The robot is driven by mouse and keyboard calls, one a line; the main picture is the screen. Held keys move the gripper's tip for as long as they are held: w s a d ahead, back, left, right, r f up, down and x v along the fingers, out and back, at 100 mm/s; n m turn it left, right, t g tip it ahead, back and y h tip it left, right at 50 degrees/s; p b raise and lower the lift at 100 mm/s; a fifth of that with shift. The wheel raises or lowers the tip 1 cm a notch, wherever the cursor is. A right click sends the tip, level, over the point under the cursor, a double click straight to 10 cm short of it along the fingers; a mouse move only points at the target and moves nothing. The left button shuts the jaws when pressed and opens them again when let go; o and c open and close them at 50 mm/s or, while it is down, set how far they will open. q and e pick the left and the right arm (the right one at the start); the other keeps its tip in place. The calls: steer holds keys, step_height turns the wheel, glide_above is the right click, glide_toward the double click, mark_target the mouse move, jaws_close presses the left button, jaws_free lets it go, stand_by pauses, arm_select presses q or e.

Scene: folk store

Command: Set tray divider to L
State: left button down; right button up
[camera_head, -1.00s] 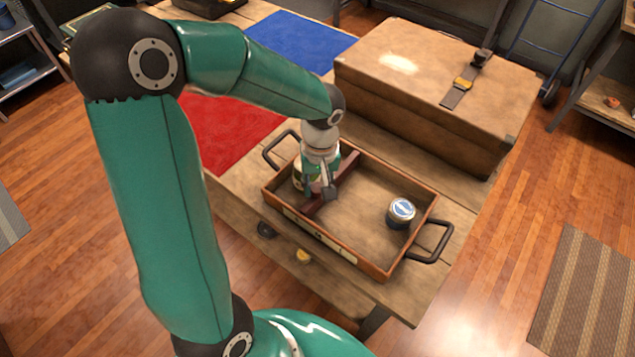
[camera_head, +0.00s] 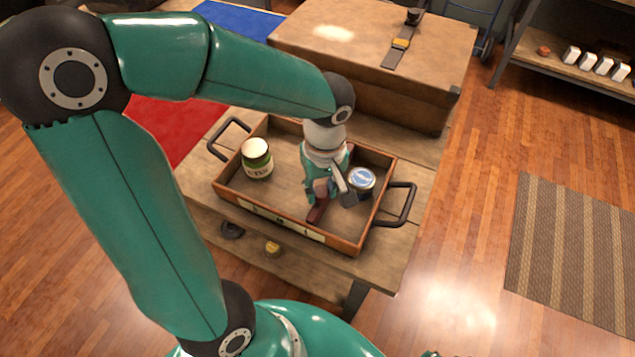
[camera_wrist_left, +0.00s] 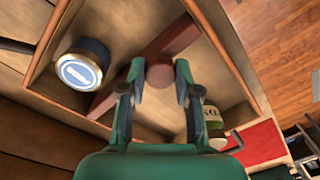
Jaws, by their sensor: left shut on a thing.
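The wooden tray (camera_head: 232,200) stands on the table, with pale label strips on its front wall too small to read. A dark red divider (camera_head: 317,213) spans it, right of the middle; the arm hides part of it. My left gripper (camera_head: 335,192) is shut on the divider's round knob, which shows between the fingers (camera_wrist_left: 159,80) in the left wrist view (camera_wrist_left: 159,72). A green-labelled jar (camera_head: 257,160) stands left of the divider. A blue-and-white lidded tin (camera_head: 361,181) stands right of it, close to the gripper. My right gripper is out of view.
A large brown case (camera_head: 360,50) stands behind the tray. Black handles stick out at the tray's left (camera_head: 226,138) and right (camera_head: 402,205) ends. Red (camera_head: 165,125) and blue (camera_head: 238,18) cloths lie to the back left. Open floor is on the right.

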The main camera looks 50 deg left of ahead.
arm_select(q)
steer(key=c, duration=0.8)
jaws_free()
steer(key=shift+s, duration=0.1)
steer(key=shift+r, duration=0.1)
step_height(320, 180, up, 12)
steer(key=shift+w+d, duration=0.15)
steer(key=shift+w, duration=0.05)
